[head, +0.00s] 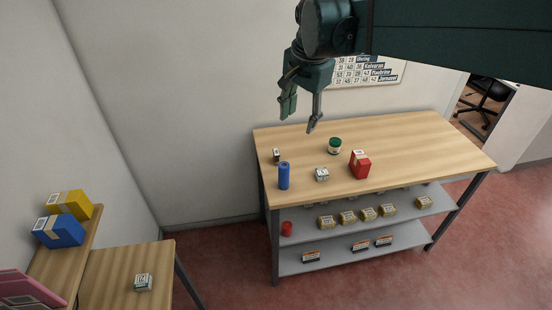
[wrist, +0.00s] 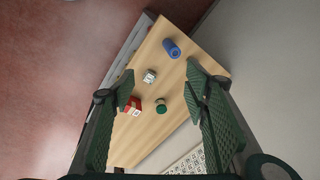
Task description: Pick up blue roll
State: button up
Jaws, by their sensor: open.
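My gripper (head: 301,122) is open and empty, high above the table's back left part and apart from the roll. In the wrist view its two green jaws (wrist: 165,100) are wide apart, and the roll lies beyond their tips.
On the wooden tabletop (head: 420,140) are a small dark item (head: 276,156), a white box (head: 322,174), a green-lidded can (head: 335,146) and a red box (head: 360,165). Grey shelves below hold several boxes and a red cylinder (head: 287,228). A side table stands left with a white box (head: 143,282).

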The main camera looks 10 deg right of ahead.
aim_at(283, 166)
jog(key=shift+w+a+f+m+g, duration=0.5)
jog(key=shift+w+f+m, duration=1)
jog(key=shift+w, duration=2.05)
jog(key=shift+w+a+f+m+g, duration=0.1)
jog(key=shift+w+f+m+g, duration=1.05)
jog(key=shift+w, duration=2.35)
jog(key=shift+m+t, duration=0.35)
jog(key=shift+m, duration=0.1)
notch_tip(283, 166, down, 28)
jog(key=shift+r, duration=0.25)
jog(key=shift+f, duration=1.3)
jog(key=shift+f, duration=0.1)
jog(key=shift+d+f, duration=0.2)
jog(key=shift+f, duration=2.3)
